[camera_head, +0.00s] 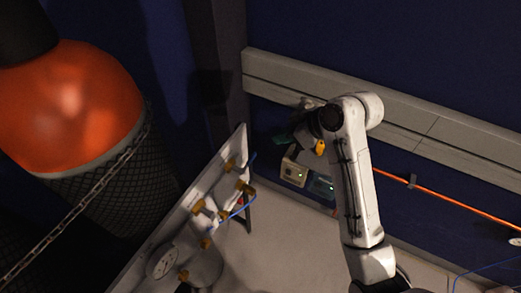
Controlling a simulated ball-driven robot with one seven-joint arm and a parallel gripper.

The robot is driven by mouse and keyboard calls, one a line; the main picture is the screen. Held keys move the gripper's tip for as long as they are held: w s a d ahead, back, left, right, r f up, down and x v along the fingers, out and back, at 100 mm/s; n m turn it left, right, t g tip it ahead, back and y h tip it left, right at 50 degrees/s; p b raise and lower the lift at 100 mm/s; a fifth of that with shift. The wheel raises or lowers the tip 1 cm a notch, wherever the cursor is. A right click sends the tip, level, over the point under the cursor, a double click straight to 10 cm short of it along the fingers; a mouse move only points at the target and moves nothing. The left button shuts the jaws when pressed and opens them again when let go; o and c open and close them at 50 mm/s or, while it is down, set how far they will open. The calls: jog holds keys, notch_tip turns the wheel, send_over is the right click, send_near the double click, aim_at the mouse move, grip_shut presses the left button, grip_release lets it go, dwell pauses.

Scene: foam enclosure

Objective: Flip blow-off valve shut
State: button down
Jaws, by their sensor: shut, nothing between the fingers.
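A tilted pale panel (180,217) at the lower left carries several brass valve fittings, one of them near its upper end (245,187). I cannot tell which fitting is the blow-off valve, and the handle positions are too small to read. A round gauge (162,262) sits low on the panel. My gripper (290,140) is at the end of my white arm, up and to the right of the panel and apart from it. It is small, dark and partly hidden by the wrist; it looks shut and empty.
A large orange vessel (68,107) with a chain fills the left. An orange cable (440,197) runs along the right wall. Pale surface (285,245) beside the panel is clear.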

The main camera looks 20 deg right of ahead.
jog(key=s+d+f+p+x, duration=0.1)
jog(key=f+p+x, duration=0.1)
jog(key=x, duration=1.1)
jog(key=shift+s, duration=0.35)
jog(key=shift+d+f+b, duration=0.1)
jog(key=shift+d+b, duration=0.05)
jog(key=shift+b, duration=0.3)
